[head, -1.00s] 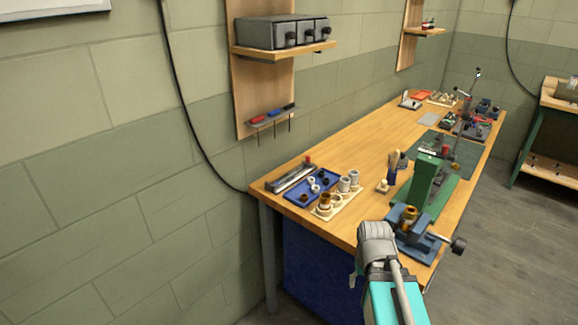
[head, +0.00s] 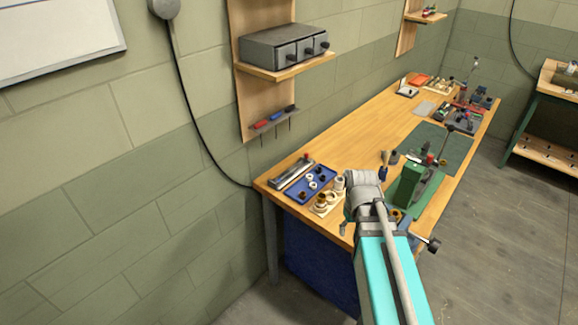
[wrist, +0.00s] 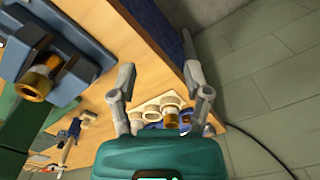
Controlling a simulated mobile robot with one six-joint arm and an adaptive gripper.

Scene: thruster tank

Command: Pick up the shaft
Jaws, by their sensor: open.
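No shaft shows clearly. A long grey holder (head: 291,172) at the bench's near left corner carries a long metal piece that may be the shaft; it is too small to be sure. My gripper (wrist: 160,68) is open and empty in the wrist view, its two fingers apart above the bench edge. In the head view my gripper (head: 345,228) is mostly hidden by my own wrist, in front of the cream holder block (head: 322,210) and to the right of the grey holder. The block also shows between and beyond the fingers in the wrist view (wrist: 148,110).
A blue tray (head: 308,187) with small rings lies between the grey holder and the block. A green press (head: 411,185) stands to the right. A blue vise (wrist: 75,70) gripping a brass part is left in the wrist view. The wooden bench (head: 372,130) is clear along its middle.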

